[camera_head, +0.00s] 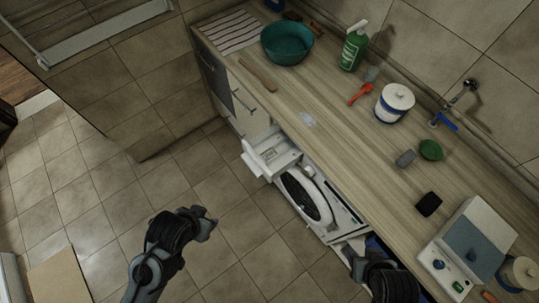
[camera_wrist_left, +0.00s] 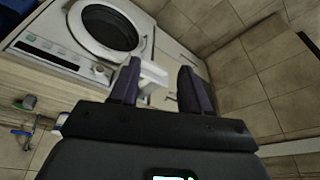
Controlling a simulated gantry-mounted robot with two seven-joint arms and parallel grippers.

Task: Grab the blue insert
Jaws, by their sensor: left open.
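I cannot make out a clear blue insert. A small dark blue patch (camera_head: 376,243) shows at the front of the machine beside my right gripper, partly hidden by it; I cannot tell what it is. My left gripper (camera_head: 208,222) is over the floor, left of the washing machine and apart from it. In the left wrist view, its two fingers (camera_wrist_left: 162,88) stand apart with nothing held between them. Beyond them a white open drawer (camera_wrist_left: 153,73) shows. My right gripper (camera_head: 357,262) is at the lower right, near the machine's front; its jaws are unclear.
The white washing machine (camera_head: 318,204) with a round dark door stands under the wooden counter (camera_head: 325,120). A white pulled-out drawer (camera_head: 272,156) juts out beside it. On the counter are a teal basin (camera_head: 287,44), a green spray bottle (camera_head: 353,48) and a white canister (camera_head: 394,105).

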